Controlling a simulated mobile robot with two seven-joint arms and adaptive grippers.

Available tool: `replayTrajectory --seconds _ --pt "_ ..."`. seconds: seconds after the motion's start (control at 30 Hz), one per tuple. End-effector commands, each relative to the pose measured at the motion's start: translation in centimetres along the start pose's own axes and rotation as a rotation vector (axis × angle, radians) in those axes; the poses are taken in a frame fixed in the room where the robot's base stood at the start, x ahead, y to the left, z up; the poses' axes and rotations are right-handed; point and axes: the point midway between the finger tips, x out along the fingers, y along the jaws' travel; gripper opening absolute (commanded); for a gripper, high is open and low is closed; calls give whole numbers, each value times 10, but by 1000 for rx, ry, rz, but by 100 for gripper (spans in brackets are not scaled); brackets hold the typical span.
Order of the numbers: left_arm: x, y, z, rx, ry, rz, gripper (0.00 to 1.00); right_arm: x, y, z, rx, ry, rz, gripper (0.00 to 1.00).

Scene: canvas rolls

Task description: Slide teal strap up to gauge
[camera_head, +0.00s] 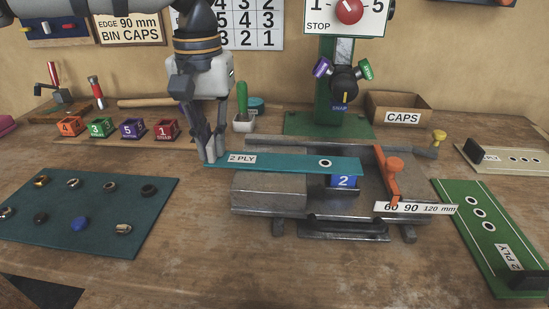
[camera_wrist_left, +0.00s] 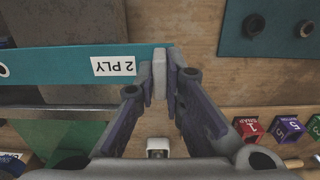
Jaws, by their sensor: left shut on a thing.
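The teal strap (camera_head: 285,163), marked 2 PLY, lies flat across the grey metal bed, with one eyelet near its right end. In the left wrist view the strap (camera_wrist_left: 60,65) runs in from the left to the fingers. My left gripper (camera_head: 213,156) is shut on the strap's left end; its fingertips (camera_wrist_left: 166,75) hide part of that end. The gauge is an orange stop (camera_head: 388,172) on the bed's right, above a scale plate (camera_head: 415,209) reading 60 90 120 mm. The strap's right end looks a little short of the orange stop. My right gripper is out of view.
A blue block marked 2 (camera_head: 343,182) sits under the strap's right part. A green press (camera_head: 335,90) stands behind. A dark teal mat (camera_head: 105,225) with loose caps lies left; a green strap (camera_head: 485,230) lies right.

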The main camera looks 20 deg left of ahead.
Motion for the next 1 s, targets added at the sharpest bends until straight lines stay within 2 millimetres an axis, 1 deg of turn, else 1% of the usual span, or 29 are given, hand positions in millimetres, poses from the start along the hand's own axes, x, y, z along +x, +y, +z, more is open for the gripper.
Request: replayTrajectory --seconds 0.27,1.0 --pt "0 2 0 0 0 0 0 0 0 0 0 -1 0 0" --pt "0 29 1 0 0 0 0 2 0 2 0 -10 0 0"
